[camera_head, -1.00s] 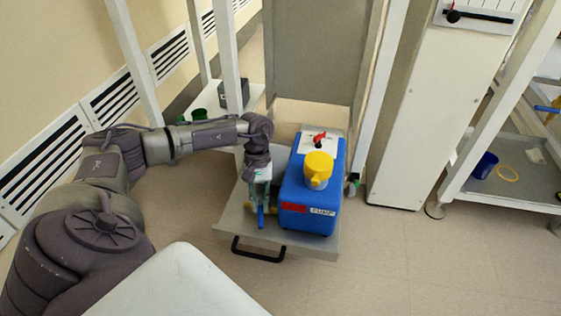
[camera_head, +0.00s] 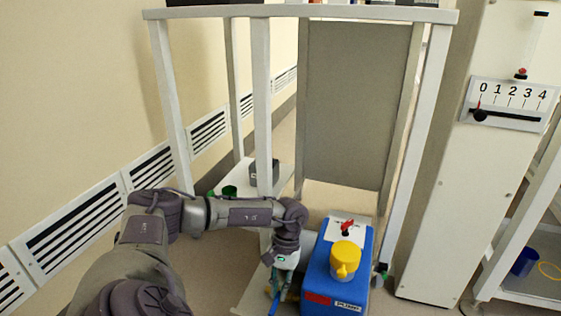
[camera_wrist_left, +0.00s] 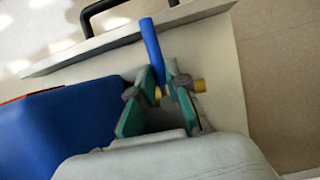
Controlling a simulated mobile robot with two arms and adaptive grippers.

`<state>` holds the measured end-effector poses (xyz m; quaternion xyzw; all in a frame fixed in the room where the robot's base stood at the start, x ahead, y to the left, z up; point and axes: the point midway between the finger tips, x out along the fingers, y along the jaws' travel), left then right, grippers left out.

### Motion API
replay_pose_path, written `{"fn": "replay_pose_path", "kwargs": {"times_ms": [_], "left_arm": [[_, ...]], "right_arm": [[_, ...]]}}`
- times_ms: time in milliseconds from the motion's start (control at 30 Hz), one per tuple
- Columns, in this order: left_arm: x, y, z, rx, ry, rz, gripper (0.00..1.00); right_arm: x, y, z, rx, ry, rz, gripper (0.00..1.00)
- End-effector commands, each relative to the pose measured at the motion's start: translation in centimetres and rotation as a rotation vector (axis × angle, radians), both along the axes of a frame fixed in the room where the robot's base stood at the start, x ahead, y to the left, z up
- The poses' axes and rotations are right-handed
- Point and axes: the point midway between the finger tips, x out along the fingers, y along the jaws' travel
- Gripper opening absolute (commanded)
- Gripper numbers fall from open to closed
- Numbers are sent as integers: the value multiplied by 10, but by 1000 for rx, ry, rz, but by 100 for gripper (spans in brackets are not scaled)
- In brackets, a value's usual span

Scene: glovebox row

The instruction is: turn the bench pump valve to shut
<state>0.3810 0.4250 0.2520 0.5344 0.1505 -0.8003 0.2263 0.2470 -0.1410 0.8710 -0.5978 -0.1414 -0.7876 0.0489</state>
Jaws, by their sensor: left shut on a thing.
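The bench pump (camera_head: 323,272) is a blue box with a yellow cap (camera_head: 345,258) and a red switch on its white top plate. Its valve has a blue lever (camera_head: 273,304), left of the box, and brass fittings (camera_wrist_left: 198,86). My left gripper (camera_head: 279,283) points down beside the pump's left side. In the left wrist view the gripper (camera_wrist_left: 161,92) is shut on the blue lever (camera_wrist_left: 151,45), whose free end sticks out beyond the fingers toward the shelf's handle. The fingers hide the lever's base. My right gripper is not in view.
The pump stands on a pull-out shelf (camera_wrist_left: 75,59) with a black handle (camera_wrist_left: 97,14). A white frame post (camera_head: 262,110) rises close behind my left forearm. A white cabinet (camera_head: 440,200) at right bears a 0 to 4 scale (camera_head: 508,104), its pointer near 0.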

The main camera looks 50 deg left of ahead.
Motion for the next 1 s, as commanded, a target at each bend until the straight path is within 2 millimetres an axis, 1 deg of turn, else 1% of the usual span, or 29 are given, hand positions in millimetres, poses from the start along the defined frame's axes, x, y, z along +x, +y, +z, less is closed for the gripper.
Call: {"fn": "replay_pose_path", "kwargs": {"times_ms": [67, 100, 233, 533, 633, 767, 1000], "left_arm": [[0, 1, 1, 3, -2, 1, 0], [0, 1, 1, 3, -1, 0, 18], [0, 1, 1, 2, -1, 1, 40], [0, 1, 1, 2, 0, 1, 40], [3, 2, 7, 1, -2, 1, 40], [10, 6, 26, 2, -5, 1, 40], [27, 16, 74, 1, -5, 2, 40]], "right_arm": [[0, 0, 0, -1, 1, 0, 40], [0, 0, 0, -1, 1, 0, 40], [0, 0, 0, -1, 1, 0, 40], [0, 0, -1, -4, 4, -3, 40], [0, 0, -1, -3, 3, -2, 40], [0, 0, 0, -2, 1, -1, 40], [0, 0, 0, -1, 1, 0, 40]]}}
